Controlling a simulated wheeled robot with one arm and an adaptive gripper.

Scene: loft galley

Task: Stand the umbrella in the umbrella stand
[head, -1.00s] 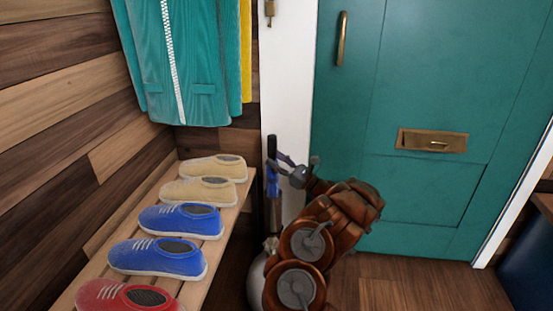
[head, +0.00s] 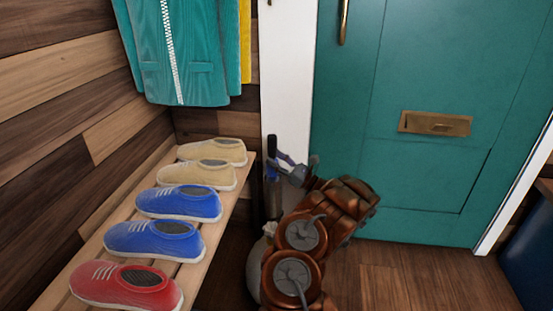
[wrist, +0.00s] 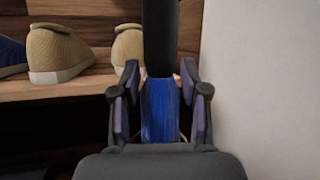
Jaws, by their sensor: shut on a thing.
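The umbrella stands upright between the shoe bench and the white door frame. Its black handle (head: 271,145) points up. In the wrist view the handle (wrist: 160,38) rises above my gripper, and the blue canopy (wrist: 160,108) runs down between the fingers. My gripper (head: 283,163) is shut on the umbrella just below the handle. A dark grey cylinder (head: 272,201), seemingly the umbrella stand, shows directly below the grip, with the umbrella's lower part apparently inside it. My arm hides part of it, and the umbrella's tip is out of sight.
A slatted wooden bench (head: 207,232) with several shoes lies close on the left. A teal jacket (head: 178,60) hangs above it. The white door frame (head: 287,90) and teal door (head: 400,190) are close behind and right. Wooden floor (head: 400,285) is clear at the right.

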